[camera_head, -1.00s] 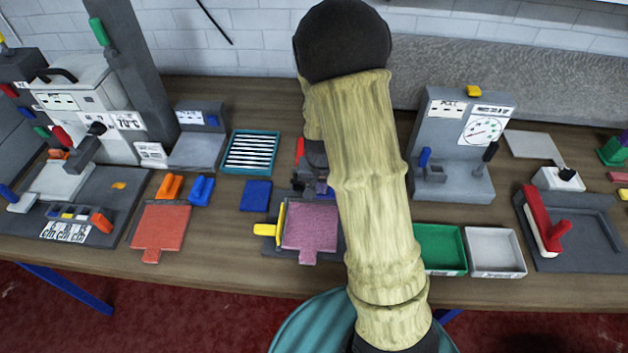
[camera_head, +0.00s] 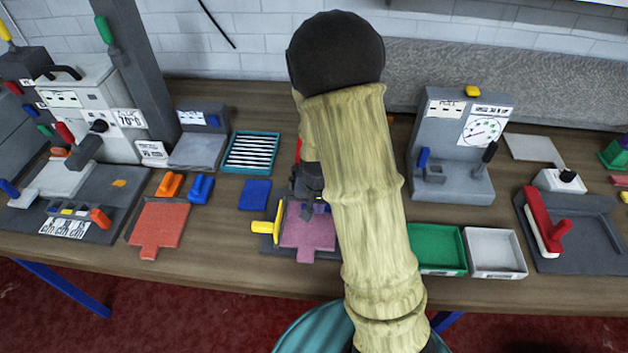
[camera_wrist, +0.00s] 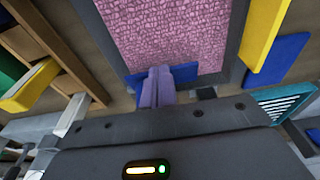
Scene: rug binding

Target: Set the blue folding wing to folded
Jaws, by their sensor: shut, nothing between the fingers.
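The pink textured piece (camera_head: 308,232) lies on a dark grey fixture (camera_wrist: 232,55), and it fills the top of the wrist view (camera_wrist: 170,35). A blue part (camera_wrist: 136,84), apparently the blue wing, shows at its edge behind my fingers. A small bit of blue (camera_head: 322,207) shows beside my arm in the head view. The wing's angle cannot be told. My gripper (camera_wrist: 157,72) is shut and empty, its fingertips over or against the blue part; contact is unclear. A yellow wing (camera_head: 279,222) stands raised on the fixture's left. My arm hides the fixture's right side.
A flat blue square (camera_head: 255,194) and a teal slotted rack (camera_head: 252,152) lie left behind the fixture. An orange piece (camera_head: 160,225) lies further left. Green (camera_head: 437,249) and white (camera_head: 495,252) trays and a grey gauge stand (camera_head: 465,140) are to the right.

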